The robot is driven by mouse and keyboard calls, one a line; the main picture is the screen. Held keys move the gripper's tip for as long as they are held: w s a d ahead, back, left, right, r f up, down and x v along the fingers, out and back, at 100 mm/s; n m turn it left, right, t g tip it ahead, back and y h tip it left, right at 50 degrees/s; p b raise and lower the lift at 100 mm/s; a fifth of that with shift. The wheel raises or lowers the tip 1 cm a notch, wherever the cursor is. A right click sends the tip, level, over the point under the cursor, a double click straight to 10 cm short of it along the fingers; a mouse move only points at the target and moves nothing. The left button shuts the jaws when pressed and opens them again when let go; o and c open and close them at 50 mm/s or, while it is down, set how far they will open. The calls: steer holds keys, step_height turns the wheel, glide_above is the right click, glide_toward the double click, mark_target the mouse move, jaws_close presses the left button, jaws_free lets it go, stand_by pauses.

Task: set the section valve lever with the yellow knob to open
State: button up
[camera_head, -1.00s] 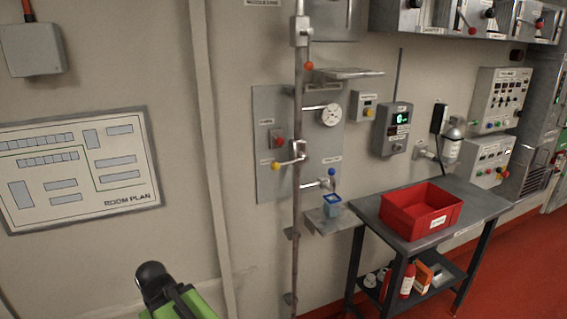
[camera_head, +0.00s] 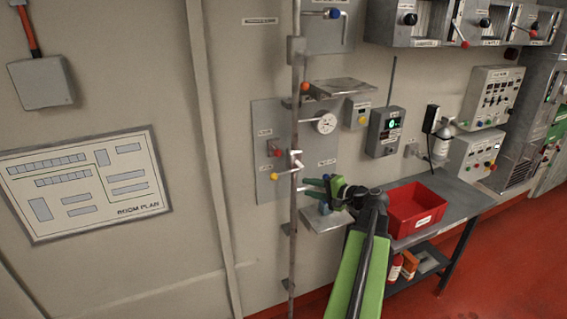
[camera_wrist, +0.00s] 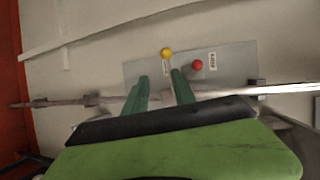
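The section valve lever is a light metal arm on the vertical pipe (camera_head: 294,220). Its yellow knob (camera_head: 274,176) hangs down to the left of the pipe, in front of the grey panel. In the wrist view the yellow knob (camera_wrist: 166,52) shows just beyond the fingertips, between them in the picture.
A red knob (camera_head: 273,151) sits on the panel above the yellow one; it also shows in the wrist view (camera_wrist: 197,65). A gauge (camera_head: 326,123) is above right. A small shelf (camera_head: 328,223) is below my gripper. A red bin (camera_head: 418,222) stands on the bench at right.

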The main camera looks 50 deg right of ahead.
mark_target(283, 174)
steer(key=shift+m+h, duration=0.3)
steer(key=shift+h, duration=0.1)
steer(key=b+x, duration=0.1)
steer(key=x, duration=0.4)
steer(key=d+r+b+x, duration=0.1)
steer(key=x, duration=0.4)
steer(key=d+b+x, duration=0.1)
steer(key=x, duration=0.4)
steer(key=shift+w+r+b, duration=0.2)
steer(key=shift+w+b, duration=0.1)
steer(key=shift+w, duration=0.05)
jaws_close()
stand_by(0.4)
